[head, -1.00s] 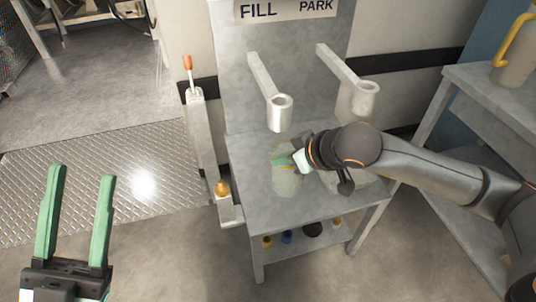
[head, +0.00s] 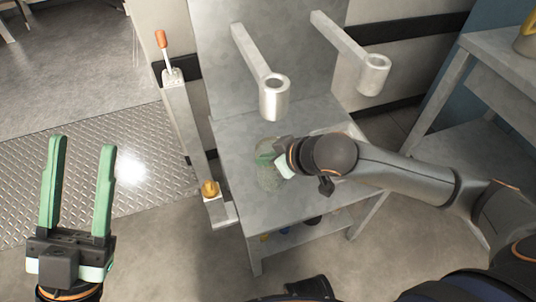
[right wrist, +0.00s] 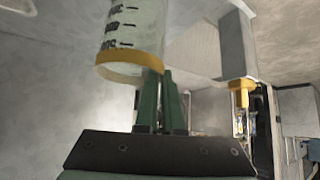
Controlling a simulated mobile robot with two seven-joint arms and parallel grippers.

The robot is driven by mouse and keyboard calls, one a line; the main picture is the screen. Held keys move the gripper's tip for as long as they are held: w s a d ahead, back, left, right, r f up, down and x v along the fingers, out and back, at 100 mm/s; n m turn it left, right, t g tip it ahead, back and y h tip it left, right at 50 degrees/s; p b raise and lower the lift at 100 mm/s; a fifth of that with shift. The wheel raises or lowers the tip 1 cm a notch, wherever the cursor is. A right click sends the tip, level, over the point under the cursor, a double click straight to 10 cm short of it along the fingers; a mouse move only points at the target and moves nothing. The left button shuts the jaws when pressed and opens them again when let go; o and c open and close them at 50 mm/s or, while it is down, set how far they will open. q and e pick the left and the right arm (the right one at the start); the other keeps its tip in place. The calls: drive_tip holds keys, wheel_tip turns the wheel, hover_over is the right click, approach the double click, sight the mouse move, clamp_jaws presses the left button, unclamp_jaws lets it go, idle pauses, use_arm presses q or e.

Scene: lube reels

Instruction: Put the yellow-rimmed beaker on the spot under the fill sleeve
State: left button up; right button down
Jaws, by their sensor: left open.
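The clear yellow-rimmed beaker (head: 267,176) is over the grey metal stand top (head: 240,205), below and in front of the fill sleeve (head: 274,98). I cannot tell whether its base touches the top. In the right wrist view its yellow rim (right wrist: 122,72) and black markings show large. My right gripper (head: 280,165) is at the beaker's rim, its green fingers (right wrist: 160,95) close together and shut on the wall; part of the beaker is hidden behind it. My left gripper (head: 80,150) is open and empty, off to the left over the floor.
A second sleeve (head: 374,74) hangs to the right of the fill sleeve. A post with an orange-tipped lever (head: 161,42) and a yellow knob (head: 209,189) stands left of the stand. A grey table (head: 505,60) is at right. Small items sit on the lower shelf.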

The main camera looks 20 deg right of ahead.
use_arm(q)
drive_tip(key=shift+s, duration=0.1)
use_arm(e)
drive_tip(key=shift+f, duration=0.1)
drive_tip(key=c, duration=1)
unclamp_jaws()
use_arm(q)
drive_tip(key=shift+f, duration=0.15)
use_arm(e)
drive_tip(key=shift+r, duration=0.25)
use_arm(q)
wheel_tip(320, 180, up, 6)
drive_tip(key=p, duration=0.5)
drive_tip(key=shift+a+m+p, duration=0.3)
drive_tip(key=shift+a, duration=0.1)
use_arm(e)
drive_tip(key=shift+v, duration=5.95)
